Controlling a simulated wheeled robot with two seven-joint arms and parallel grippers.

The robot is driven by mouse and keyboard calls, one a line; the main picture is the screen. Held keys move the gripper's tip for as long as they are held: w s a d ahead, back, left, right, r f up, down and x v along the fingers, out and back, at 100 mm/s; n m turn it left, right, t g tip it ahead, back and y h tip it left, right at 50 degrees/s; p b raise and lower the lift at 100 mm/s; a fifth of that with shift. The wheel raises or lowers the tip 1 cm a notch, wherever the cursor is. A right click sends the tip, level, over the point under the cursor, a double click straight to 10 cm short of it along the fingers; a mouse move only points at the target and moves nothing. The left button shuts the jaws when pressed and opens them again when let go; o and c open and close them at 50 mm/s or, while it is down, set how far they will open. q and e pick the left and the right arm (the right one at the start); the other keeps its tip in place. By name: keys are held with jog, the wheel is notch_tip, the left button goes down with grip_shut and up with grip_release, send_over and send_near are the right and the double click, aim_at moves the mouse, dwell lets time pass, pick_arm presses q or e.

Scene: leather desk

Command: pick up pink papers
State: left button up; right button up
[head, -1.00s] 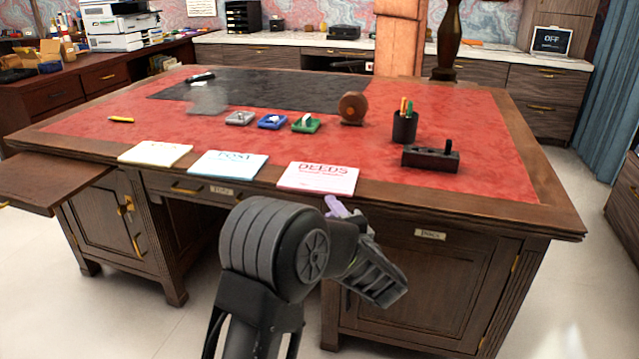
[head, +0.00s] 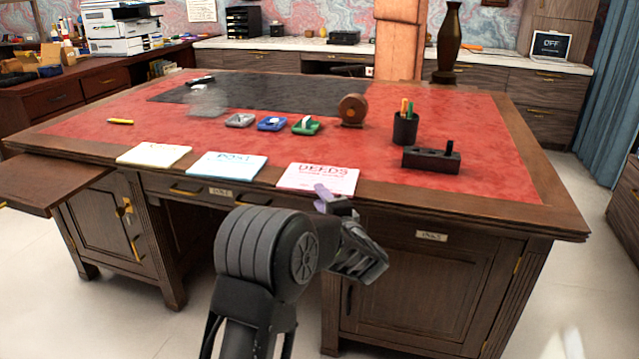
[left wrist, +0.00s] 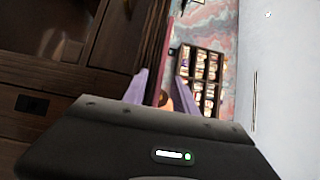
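The pink papers (head: 318,178) lie as a flat stack lettered "DEEDS" near the front edge of the red-topped desk. My left gripper (head: 322,196) is at the desk's front edge, its purple fingertip overlapping the stack's near edge in the head view. I cannot tell whether it touches the papers. In the left wrist view, the left gripper's (left wrist: 177,90) two purple fingers stand apart, and no paper is seen held between them. My right gripper is in neither view.
A blue-lettered "POST" stack (head: 227,165) and a cream stack (head: 153,156) lie to the left. A dark stamp holder (head: 430,158) and a pen cup (head: 405,130) stand to the right. Small coloured trays (head: 272,124) sit behind. The desk's wooden front edge (head: 420,207) is close to my arm.

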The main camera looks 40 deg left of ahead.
pick_arm(q)
jog(key=shift+w+a, duration=0.3)
jog(key=shift+a, duration=0.15)
jog(key=shift+c, duration=0.4)
grip_shut()
dwell(1.1)
